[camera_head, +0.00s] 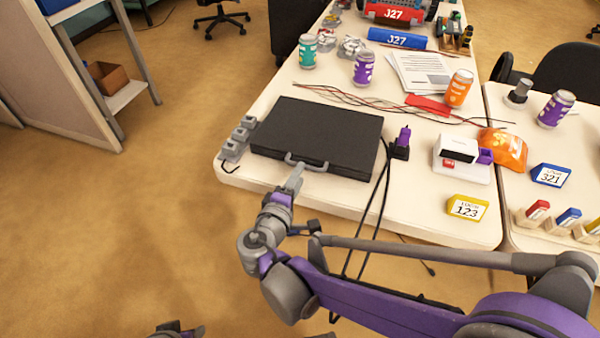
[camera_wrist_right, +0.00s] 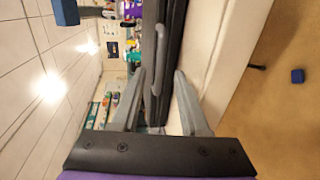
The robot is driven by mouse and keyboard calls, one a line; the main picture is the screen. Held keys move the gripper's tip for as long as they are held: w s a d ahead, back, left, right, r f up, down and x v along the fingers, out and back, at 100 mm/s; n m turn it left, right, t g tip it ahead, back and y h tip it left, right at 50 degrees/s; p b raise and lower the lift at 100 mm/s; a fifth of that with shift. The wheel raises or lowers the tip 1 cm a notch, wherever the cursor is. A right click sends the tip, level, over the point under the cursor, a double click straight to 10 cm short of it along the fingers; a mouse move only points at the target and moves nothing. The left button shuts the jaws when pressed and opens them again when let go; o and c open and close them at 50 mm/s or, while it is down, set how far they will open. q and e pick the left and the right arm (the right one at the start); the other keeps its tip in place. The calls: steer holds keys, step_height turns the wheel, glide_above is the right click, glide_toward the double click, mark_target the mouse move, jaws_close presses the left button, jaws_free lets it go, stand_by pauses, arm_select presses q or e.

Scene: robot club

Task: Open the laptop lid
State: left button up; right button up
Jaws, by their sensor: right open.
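The laptop (camera_head: 318,132) is a closed, flat black case with a grey handle (camera_head: 306,163) on its front edge. It lies near the table's front left corner. My right gripper (camera_head: 296,172) is at the handle in the head view, just in front of the case. In the right wrist view my right gripper (camera_wrist_right: 160,74) has its fingers apart, with the laptop's dark edge (camera_wrist_right: 168,52) between and beyond them. I cannot tell whether a finger touches it. A grey part of mine at the bottom edge may be my left gripper (camera_head: 177,330); its jaws are unclear.
Small grey blocks (camera_head: 238,138) stand left of the laptop on the white table (camera_head: 400,210). A purple-and-black device (camera_head: 401,143) stands close to its right. Wires (camera_head: 350,100) lie behind it, with cans farther back. The floor on the left is clear.

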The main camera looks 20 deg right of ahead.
steer(key=shift+x, duration=1.3)
jaws_close()
stand_by(0.5)
